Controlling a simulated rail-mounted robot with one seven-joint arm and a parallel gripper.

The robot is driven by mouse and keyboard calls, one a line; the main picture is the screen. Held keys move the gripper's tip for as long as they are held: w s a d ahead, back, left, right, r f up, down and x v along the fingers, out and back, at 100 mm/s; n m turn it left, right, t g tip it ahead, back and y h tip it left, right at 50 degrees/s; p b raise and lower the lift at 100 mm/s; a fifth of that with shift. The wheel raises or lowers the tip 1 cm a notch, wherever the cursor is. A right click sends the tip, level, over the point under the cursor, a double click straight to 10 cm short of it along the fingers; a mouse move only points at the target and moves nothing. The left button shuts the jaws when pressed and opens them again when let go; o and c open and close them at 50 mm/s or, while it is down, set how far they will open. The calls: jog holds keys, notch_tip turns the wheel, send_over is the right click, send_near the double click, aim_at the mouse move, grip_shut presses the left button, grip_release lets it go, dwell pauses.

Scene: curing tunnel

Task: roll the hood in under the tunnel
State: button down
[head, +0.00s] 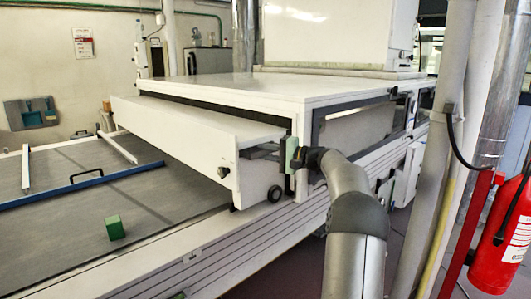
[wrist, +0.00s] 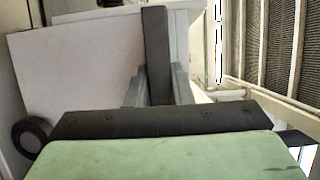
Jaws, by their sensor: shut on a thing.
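The hood (head: 185,135) is a long white box on small dark wheels, seen in the head view. It sticks out of the left side of the big white tunnel (head: 235,86), with its far side in the shadow under the tunnel's top. My gripper (head: 262,152) is at the hood's near end, above a wheel (head: 274,193). In the wrist view my gripper (wrist: 157,88) is shut on a dark upright bar (wrist: 154,50), beside the hood's white end panel (wrist: 75,70). The wheel also shows in the wrist view (wrist: 31,134).
A grey belt bed (head: 60,185) lies left of the hood, with a green block (head: 114,227) and a blue crossbar (head: 80,188) on it. Pipes and a red extinguisher (head: 503,245) stand at the right.

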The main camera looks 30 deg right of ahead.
jog(key=c, duration=1.3)
grip_release()
jog(key=b+v, duration=0.1)
jog(key=v, duration=1.6)
jog(key=shift+s, duration=0.25)
